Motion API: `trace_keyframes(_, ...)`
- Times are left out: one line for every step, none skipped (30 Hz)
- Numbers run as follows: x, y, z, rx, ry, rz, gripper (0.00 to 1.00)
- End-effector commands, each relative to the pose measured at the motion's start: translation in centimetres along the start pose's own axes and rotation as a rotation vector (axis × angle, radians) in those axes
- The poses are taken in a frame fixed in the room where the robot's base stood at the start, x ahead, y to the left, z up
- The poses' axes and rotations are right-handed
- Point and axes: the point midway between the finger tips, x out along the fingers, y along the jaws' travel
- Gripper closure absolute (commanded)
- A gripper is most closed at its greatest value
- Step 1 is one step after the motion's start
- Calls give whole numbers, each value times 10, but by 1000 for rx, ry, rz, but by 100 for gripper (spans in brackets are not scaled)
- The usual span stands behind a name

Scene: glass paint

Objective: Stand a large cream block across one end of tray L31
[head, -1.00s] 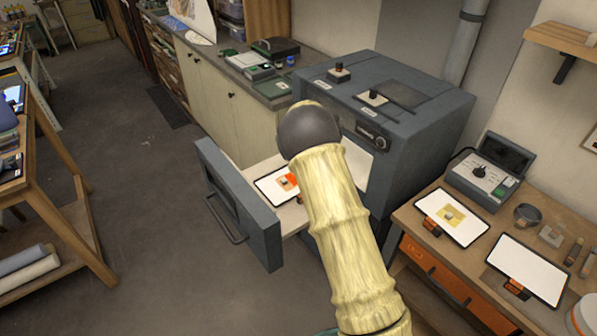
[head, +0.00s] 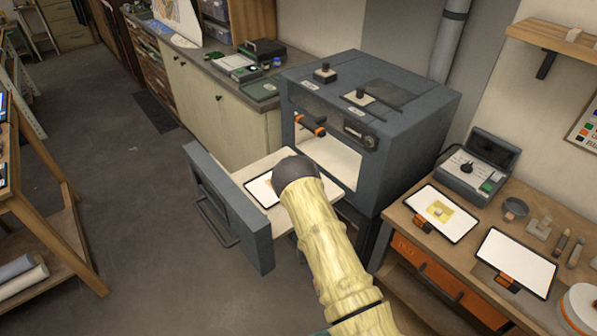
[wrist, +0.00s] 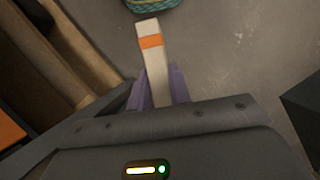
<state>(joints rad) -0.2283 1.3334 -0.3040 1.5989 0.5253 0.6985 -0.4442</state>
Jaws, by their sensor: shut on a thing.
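My gripper (wrist: 160,80), with purple fingers, shows in the wrist view. It is shut on a long cream block (wrist: 152,62) with an orange band near its far end. The block sticks out past the fingertips with floor behind it. In the head view my arm hides the gripper and block. One white tray (head: 258,190) lies on the pulled-out drawer of the grey kiln, partly hidden by my arm. A tray with a yellow square (head: 422,198) and a plain white tray (head: 500,272) lie on the right bench. I cannot read which is L31.
The grey kiln (head: 420,125) stands open, its drawer front (head: 228,210) jutting into the aisle. The wooden bench (head: 405,215) at right also holds a grey device (head: 470,180) and small tools. A wooden rack stands at left. The floor (head: 130,190) between is clear.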

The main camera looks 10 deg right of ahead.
Motion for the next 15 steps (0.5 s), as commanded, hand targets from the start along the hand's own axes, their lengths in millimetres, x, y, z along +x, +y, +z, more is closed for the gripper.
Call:
trace_keyframes(18,2,4,21,-6,-2,100)
trace_keyframes(24,2,5,31,-4,-3,100)
trace_keyframes(32,2,7,41,-5,-3,100)
trace_keyframes(36,3,8,47,-4,-3,100)
trace_keyframes(38,3,8,51,-3,-3,100)
trace_keyframes(40,3,8,54,-2,-3,100)
trace_keyframes(40,3,8,55,-1,-3,100)
trace_keyframes(40,3,8,55,-1,-3,100)
trace_keyframes(40,3,8,55,-1,-3,100)
trace_keyframes(40,3,8,55,-1,-3,100)
trace_keyframes(40,3,8,55,-1,-3,100)
trace_keyframes(40,3,8,55,-1,-3,100)
trace_keyframes(40,3,8,54,-1,-3,100)
trace_keyframes(39,3,8,54,-1,-3,100)
trace_keyframes(38,2,9,52,-1,-2,100)
